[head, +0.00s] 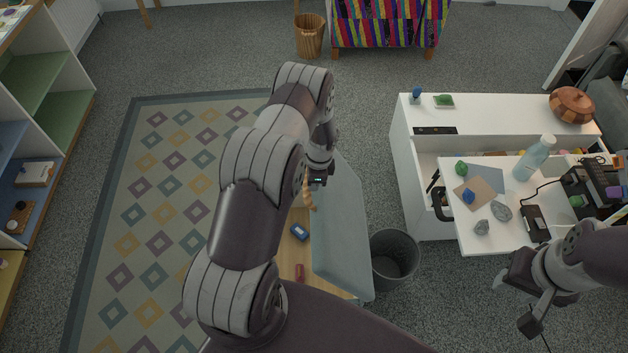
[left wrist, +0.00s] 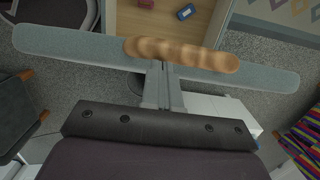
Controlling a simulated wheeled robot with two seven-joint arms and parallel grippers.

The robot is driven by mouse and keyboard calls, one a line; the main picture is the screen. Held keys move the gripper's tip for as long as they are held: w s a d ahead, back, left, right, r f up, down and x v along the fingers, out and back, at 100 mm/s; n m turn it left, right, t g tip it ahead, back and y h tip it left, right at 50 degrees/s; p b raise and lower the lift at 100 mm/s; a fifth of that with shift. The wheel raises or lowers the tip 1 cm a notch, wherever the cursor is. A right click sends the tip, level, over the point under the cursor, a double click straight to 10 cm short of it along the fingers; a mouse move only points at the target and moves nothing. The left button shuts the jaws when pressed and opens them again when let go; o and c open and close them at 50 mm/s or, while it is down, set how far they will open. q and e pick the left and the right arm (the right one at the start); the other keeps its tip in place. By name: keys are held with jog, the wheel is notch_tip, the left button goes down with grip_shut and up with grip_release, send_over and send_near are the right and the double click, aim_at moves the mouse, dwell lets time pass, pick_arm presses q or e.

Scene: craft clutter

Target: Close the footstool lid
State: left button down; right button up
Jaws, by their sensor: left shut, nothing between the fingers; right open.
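The footstool's lid (head: 342,225), a grey-blue padded slab, stands raised along the right side of the open wooden box (head: 283,263). In the left wrist view the lid (left wrist: 70,45) shows as a long narrow strip. A blue item (head: 299,232) and a red item (head: 300,272) lie in the box. My left gripper (head: 318,182) is shut and empty near the lid's far part; I cannot tell if it touches. A tan lumpy long thing (left wrist: 185,54) lies across the view at its fingertips. My arm hides much of the box. My right gripper (head: 518,303) is open, away from the footstool.
A dark bin (head: 394,259) stands close to the lid's right. A white drawer unit (head: 484,118) with a cluttered surface is further right. A patterned rug (head: 150,200) lies left, with a shelf (head: 45,110) beyond it.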

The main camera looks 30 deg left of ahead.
pick_arm(q)
jog(key=shift+s, duration=0.1)
jog(key=shift+s+a+f, duration=0.1)
jog(key=shift+s+a, duration=0.05)
jog(key=shift+a, duration=0.05)
jog(key=s+a+f+b, duration=0.6)
jog(key=a+f+b, duration=0.1)
jog(key=a+f, duration=0.2)
jog(key=s+a+f+b, duration=0.5)
jog(key=a+f+b, duration=0.2)
jog(key=a+f, duration=0.2)
jog(key=s+a+f+b, duration=0.2)
jog(key=a+f+b, duration=0.2)
jog(key=f+b, duration=0.6)
jog(key=s+a+f+b, duration=0.3)
jog(key=a+f+b, duration=0.1)
jog(key=f+b, duration=0.6)
jog(key=shift+s+a+f, duration=0.2)
jog(key=shift+a+f, duration=0.2)
jog(key=shift+f, duration=1.3)
jog(key=shift+r, duration=0.1)
